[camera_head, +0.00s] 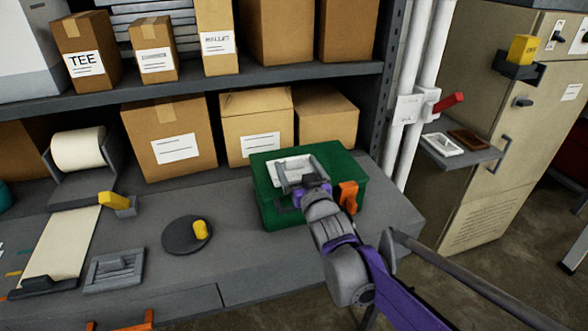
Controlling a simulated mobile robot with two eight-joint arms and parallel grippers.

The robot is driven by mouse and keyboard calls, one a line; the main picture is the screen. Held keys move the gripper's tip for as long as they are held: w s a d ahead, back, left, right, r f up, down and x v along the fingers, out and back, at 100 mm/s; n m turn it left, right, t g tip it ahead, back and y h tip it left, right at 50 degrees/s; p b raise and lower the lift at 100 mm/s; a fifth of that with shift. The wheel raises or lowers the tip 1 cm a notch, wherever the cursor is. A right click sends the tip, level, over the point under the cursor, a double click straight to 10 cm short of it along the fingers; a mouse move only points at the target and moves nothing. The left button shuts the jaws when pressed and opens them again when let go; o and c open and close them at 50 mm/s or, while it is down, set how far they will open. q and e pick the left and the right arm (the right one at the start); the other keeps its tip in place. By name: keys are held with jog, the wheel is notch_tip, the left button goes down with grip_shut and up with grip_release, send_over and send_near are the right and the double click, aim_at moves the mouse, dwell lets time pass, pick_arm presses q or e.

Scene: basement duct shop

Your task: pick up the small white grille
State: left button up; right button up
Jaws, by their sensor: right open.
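A small white grille (443,144) lies flat on the small grey side shelf at the right, beside a brown one. My right gripper (297,172) is open above the top of a green case (263,205) on the bench, well to the left of that shelf. A pale, white-framed piece (283,166) shows on top of the case around and behind the fingers. The gripper partly hides it, so I cannot tell what it is or whether the fingers touch it. My left gripper is not in view.
The brown grille (469,140) shares the side shelf (462,157). A red-handled lever (449,102) sticks out by the white pipes. The bench holds a grey grille (114,269), a round disc (180,236) with a yellow knob, and a paper roll (77,149). Boxes fill the shelves behind.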

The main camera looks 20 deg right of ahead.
aim_at(295, 159)
jog(key=w, duration=0.4)
jog(key=shift+c, duration=0.8)
grip_shut()
